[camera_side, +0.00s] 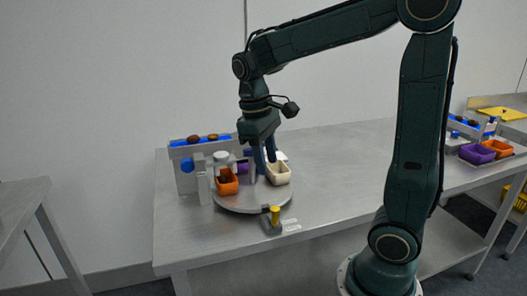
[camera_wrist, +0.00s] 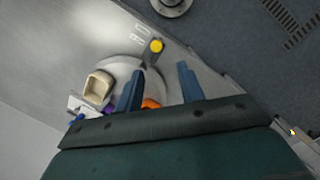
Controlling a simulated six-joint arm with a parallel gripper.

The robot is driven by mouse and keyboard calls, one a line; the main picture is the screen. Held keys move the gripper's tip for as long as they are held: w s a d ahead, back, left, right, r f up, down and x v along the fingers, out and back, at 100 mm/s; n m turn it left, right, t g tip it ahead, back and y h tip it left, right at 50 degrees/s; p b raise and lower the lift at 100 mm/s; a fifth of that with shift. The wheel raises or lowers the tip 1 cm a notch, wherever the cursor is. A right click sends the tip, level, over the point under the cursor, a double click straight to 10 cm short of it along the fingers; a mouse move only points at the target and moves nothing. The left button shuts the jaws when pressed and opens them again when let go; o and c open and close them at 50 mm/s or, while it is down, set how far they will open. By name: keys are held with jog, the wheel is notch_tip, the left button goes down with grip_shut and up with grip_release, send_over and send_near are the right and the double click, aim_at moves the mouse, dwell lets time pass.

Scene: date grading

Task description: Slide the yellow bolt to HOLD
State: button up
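The yellow bolt (camera_side: 275,212) shows as an upright yellow knob on a small grey block (camera_side: 271,227) at the table's front edge. In the wrist view the yellow knob (camera_wrist: 157,46) lies above and between my fingertips in the picture. Small pale labels (camera_side: 291,225) sit beside the block; their lettering is too small to read, so I cannot tell which marks HOLD. My gripper (camera_side: 265,163) is over the round grey turntable (camera_side: 248,205), behind the bolt and apart from it. Its fingers are spread with nothing between them in the wrist view (camera_wrist: 159,85).
An orange bin (camera_side: 227,184) with dark contents and a cream bin (camera_side: 279,174) stand on the turntable. A rack (camera_side: 187,172) with a blue top carrying brown dates stands behind. The table right of the turntable (camera_side: 340,180) is clear. Another bench with bins stands far right.

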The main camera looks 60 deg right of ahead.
aim_at(273, 208)
jog(key=w+f+g, duration=0.1)
jog(key=w+d+f+g, duration=0.1)
jog(key=w+d+f, duration=0.1)
jog(key=shift+w+f+g+y, duration=0.3)
jog(key=shift+f+g, duration=0.1)
jog(key=shift+f, duration=0.1)
jog(key=x, duration=1.3)
jog(key=shift+s+f, duration=0.1)
jog(key=shift+f, duration=0.2)
grip_shut()
